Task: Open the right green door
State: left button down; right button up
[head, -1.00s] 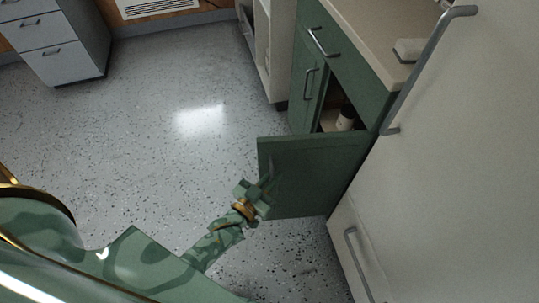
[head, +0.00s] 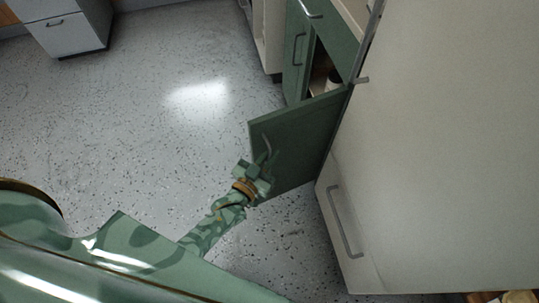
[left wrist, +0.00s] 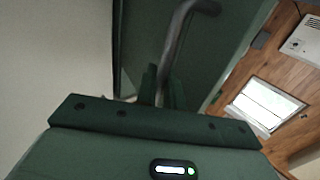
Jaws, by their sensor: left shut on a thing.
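The right green door (head: 296,146) stands swung wide open from the green cabinet (head: 335,38), reaching out over the floor. Its grey bar handle (head: 268,146) is near the free edge. My left gripper (head: 262,168) is shut on this handle. In the left wrist view the handle (left wrist: 178,45) runs down between the fingers of my left gripper (left wrist: 161,88), with the door (left wrist: 215,50) behind it. The left green door (head: 297,55) is closed. Inside the opening a dark-topped white container (head: 333,79) partly shows. My right gripper is not in view.
A tall cream fridge-like unit (head: 440,150) with bar handles stands right beside the open door. A grey drawer unit (head: 70,30) is at the far left. The speckled floor (head: 170,130) left of the door is clear.

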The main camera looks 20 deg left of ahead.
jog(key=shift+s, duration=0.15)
pick_arm(q)
jog(key=c, duration=1.6)
grip_release()
jog(key=shift+s, duration=0.1)
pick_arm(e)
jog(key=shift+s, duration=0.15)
